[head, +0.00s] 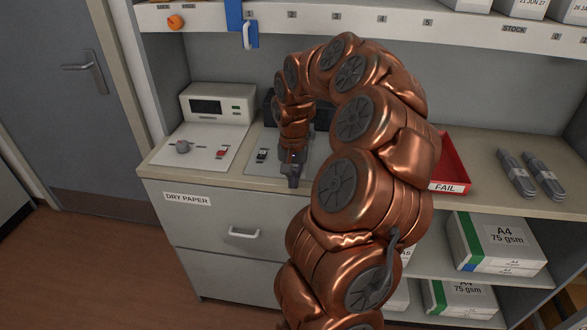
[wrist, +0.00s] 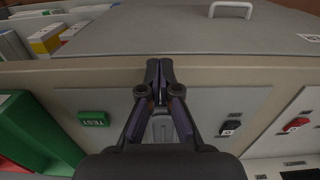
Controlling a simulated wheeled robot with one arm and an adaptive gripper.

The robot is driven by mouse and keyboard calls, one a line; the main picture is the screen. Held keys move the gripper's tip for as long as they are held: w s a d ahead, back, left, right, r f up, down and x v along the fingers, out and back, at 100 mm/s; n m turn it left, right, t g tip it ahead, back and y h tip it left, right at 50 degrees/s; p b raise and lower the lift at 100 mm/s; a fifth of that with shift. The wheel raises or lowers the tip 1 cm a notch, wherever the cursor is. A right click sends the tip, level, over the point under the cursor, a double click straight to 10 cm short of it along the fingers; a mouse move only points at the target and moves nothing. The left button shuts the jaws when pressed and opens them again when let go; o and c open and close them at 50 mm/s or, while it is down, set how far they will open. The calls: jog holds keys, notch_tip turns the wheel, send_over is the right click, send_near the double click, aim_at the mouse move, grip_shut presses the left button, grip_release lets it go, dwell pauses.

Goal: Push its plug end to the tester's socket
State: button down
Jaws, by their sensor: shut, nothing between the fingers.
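The tester is a grey panel (wrist: 245,105) on the counter, seen in the wrist view. It has a green TEST block (wrist: 93,119) at left and a dark fitting with a white mark (wrist: 230,128) at right, which also shows in the head view (head: 262,155). I cannot tell which part is the socket. My gripper (head: 292,182) is over the panel's front edge. In the wrist view my gripper (wrist: 158,70) has its fingertips together and is empty. A light grey piece (wrist: 161,126) lies below, seen between the finger linkages; whether it is the plug end is unclear.
A white console with a display (head: 217,106) stands at left on the counter. A red FAIL tray (head: 451,165) and two grey bundles (head: 515,172) are at right. A green tray (wrist: 40,128) shows in the wrist view. A shelf (head: 330,20) hangs above. My arm hides the counter's middle.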

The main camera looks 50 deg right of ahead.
aim_at(296, 167)
jog(key=shift+w+d+f+p, duration=0.1)
jog(key=shift+w+d+p, duration=0.35)
jog(key=shift+w+d, duration=0.25)
jog(key=shift+w+d+p, duration=0.4)
jog(key=shift+w+d, duration=0.1)
jog(key=shift+d, duration=0.4)
jog(key=shift+d, duration=0.1)
jog(key=shift+w+d+f+b, duration=0.1)
jog(key=shift+w+d+b, duration=0.45)
jog(key=shift+d, duration=0.1)
jog(key=shift+w+d+r, duration=0.1)
jog(key=shift+d+r, duration=0.05)
jog(key=shift+r, duration=0.05)
jog(key=shift+d+r, duration=0.1)
